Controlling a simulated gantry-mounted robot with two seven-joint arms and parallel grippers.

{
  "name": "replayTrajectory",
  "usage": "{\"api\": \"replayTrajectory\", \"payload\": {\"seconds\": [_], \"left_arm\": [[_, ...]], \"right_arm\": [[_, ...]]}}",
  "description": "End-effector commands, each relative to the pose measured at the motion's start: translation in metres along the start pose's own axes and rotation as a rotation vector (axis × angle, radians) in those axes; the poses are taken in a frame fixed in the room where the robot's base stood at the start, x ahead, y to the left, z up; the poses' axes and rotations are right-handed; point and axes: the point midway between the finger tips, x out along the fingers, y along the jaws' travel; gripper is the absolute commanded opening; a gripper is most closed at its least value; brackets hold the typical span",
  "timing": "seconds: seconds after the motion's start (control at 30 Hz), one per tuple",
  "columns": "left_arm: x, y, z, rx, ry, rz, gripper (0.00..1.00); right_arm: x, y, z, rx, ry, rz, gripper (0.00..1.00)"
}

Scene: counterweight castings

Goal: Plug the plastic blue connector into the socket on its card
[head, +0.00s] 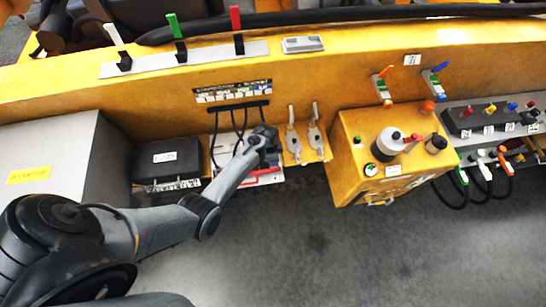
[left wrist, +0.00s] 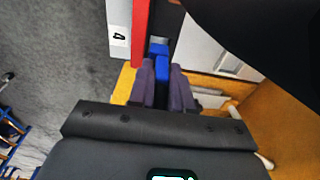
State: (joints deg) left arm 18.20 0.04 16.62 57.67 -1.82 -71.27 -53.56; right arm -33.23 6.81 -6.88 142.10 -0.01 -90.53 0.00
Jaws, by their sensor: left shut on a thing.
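In the left wrist view my left gripper (left wrist: 162,88) is shut on the blue connector (left wrist: 158,60), which shows between and just beyond the dark fingertips. In the head view my left gripper (head: 264,148) is over a light card area with red edging (head: 262,178), below the yellow beam. It hides the connector and the socket there. My right gripper is not in view.
A black box (head: 166,160) stands to the left. Two grey toggle clamps (head: 303,135) and a yellow box (head: 385,160) are to the right. The grey floor (head: 290,245) below is clear.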

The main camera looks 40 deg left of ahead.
Motion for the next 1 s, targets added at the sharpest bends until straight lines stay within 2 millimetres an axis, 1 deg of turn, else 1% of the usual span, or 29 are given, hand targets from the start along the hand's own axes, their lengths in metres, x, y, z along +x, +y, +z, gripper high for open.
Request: {"api": "replayTrajectory", "payload": {"seconds": [0.47,1.0], "left_arm": [[0.001,0.000,0.000,0.000,0.000,0.000,0.00],[0.013,0.000,0.002,0.001,-0.001,0.001,0.00]], "right_arm": [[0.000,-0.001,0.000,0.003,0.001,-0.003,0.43],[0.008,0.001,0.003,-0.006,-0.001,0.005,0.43]]}}
